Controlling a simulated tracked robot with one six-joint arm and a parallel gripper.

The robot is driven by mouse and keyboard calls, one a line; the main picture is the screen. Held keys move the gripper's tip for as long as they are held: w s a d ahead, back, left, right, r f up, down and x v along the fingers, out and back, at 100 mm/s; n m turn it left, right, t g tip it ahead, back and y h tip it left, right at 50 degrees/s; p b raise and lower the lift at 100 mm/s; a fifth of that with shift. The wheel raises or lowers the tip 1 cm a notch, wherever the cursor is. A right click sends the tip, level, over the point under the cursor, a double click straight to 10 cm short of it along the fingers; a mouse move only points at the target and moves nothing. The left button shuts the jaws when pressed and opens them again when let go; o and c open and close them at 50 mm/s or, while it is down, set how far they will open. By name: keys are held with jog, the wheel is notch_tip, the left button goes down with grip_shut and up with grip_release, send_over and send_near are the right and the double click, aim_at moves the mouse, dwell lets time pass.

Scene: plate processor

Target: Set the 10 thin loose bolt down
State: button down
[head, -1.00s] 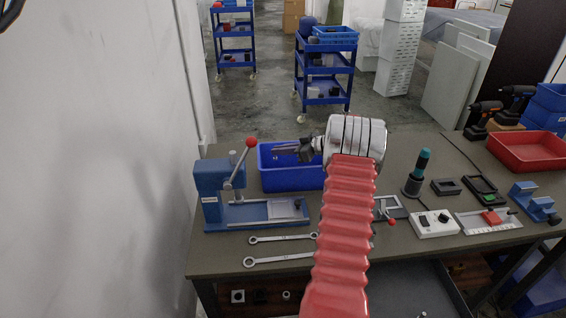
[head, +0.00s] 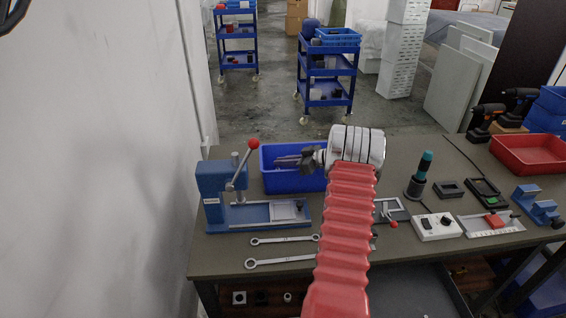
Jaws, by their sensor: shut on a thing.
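My gripper (head: 284,161) points left at the end of my red-sleeved arm. It is shut on the thin loose bolt, which is too small and dark to make out from the fingers. The fingers are over the blue bin (head: 290,182), near its back part in the picture. The bin stands at the back left of the workbench. Its inside is partly hidden by the gripper and my wrist.
A blue press (head: 213,190) with a red-knobbed lever (head: 253,144) stands just left of the bin. Two wrenches (head: 282,263) lie in front.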

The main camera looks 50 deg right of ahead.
jog(key=shift+f, duration=0.4)
jog(key=shift+s+f, duration=0.15)
jog(key=shift+f, duration=0.2)
jog(key=c, duration=1.9)
grip_release()
jog(key=shift+a+f, duration=0.1)
jog(key=shift+f, duration=0.1)
jog(key=v, duration=0.4)
jog(key=r+v, duration=0.1)
jog(key=v, duration=0.7)
jog(key=shift+r, duration=0.4)
